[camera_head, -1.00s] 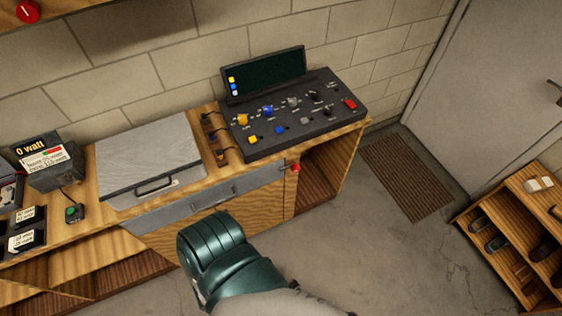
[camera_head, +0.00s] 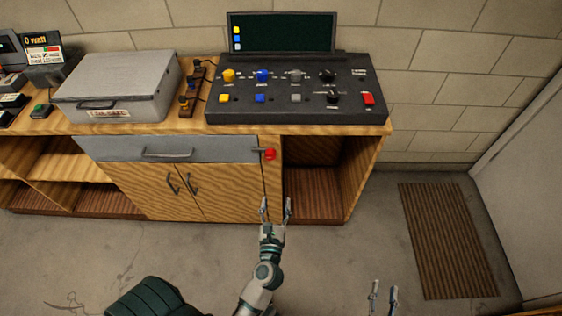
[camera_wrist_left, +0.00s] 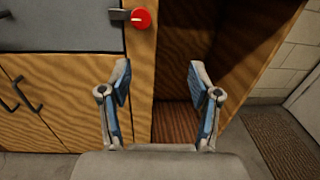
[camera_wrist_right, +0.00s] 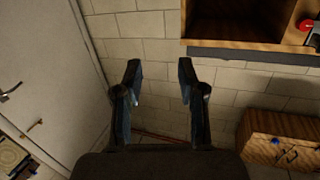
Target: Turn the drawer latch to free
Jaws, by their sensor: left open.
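The drawer latch (camera_head: 269,153) is a red knob with a dark bar at the right end of the grey drawer front (camera_head: 130,149). The bar points left over the drawer's edge. The latch also shows at the top of the left wrist view (camera_wrist_left: 141,19). My left gripper (camera_head: 275,204) is open and empty, below the latch and in front of the cabinet; its fingers (camera_wrist_left: 160,80) are spread apart in the left wrist view. My right gripper (camera_head: 383,290) is open and empty at the bottom of the head view, far from the latch; its fingers also show spread (camera_wrist_right: 158,75).
A control panel (camera_head: 300,90) with coloured knobs and a grey case (camera_head: 120,85) stand on the wooden bench. An open compartment (camera_head: 315,192) is right of the latch. A ribbed mat (camera_head: 450,238) lies on the floor at the right. The floor before the cabinet is clear.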

